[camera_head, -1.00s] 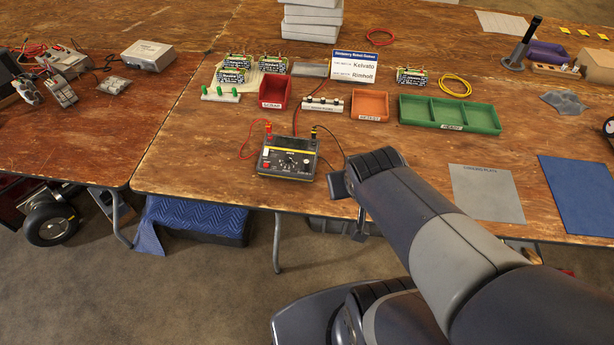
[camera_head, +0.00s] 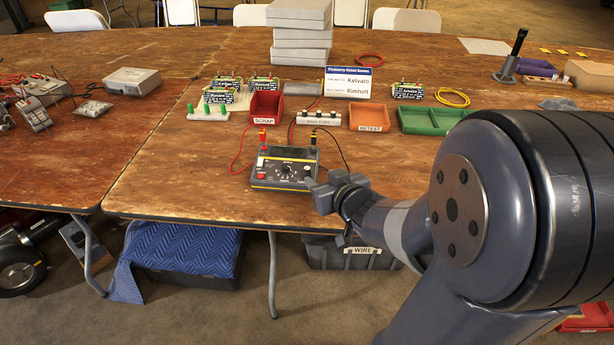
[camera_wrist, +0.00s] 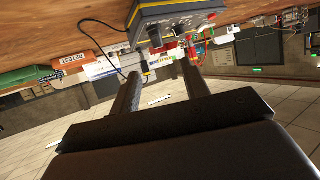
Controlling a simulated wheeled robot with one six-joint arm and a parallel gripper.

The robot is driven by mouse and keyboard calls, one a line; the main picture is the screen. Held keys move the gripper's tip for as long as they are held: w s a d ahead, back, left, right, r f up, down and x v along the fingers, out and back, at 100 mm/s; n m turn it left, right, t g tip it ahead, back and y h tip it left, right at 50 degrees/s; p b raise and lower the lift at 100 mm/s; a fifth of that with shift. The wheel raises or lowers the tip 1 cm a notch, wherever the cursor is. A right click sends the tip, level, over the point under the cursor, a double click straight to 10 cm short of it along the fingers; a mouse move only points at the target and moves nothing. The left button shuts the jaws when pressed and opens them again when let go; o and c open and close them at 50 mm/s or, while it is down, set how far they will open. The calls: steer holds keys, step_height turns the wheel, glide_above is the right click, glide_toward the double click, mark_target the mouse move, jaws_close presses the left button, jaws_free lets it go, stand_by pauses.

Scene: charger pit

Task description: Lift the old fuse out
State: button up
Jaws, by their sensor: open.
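Several small boards with green and yellow edges stand at the back of the table: a front one (camera_head: 218,96), two behind it (camera_head: 229,82) (camera_head: 264,83), and one right of the sign (camera_head: 407,91). No old fuse can be made out on them at this size. A labelled white rack (camera_head: 319,119) holds several pale upright pieces. My gripper (camera_head: 322,192) is at the table's front edge, just right of the black and yellow meter (camera_head: 285,168). In the wrist view my gripper (camera_wrist: 160,70) has its fingers apart with nothing held, and the meter (camera_wrist: 165,20) shows beyond them.
A red SCRAP bin (camera_head: 267,104), an orange RETEST bin (camera_head: 369,117) and a green tray (camera_head: 428,121) stand mid-table. Red and black leads (camera_head: 337,142) run from the meter. Bare wood lies left of the meter.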

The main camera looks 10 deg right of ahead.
mark_target(309, 170)
steer(key=b+x, duration=0.1)
steer(key=x, duration=0.2)
steer(key=shift+w+a+f, duration=0.1)
steer(key=shift+w+f, duration=0.15)
steer(key=shift+w, duration=0.1)
steer(key=x, duration=0.2)
steer(key=b+x, duration=0.1)
steer(key=x, duration=0.1)
steer(key=shift+f, duration=0.3)
steer(key=shift+w+f, duration=0.1)
steer(key=shift+w, duration=0.25)
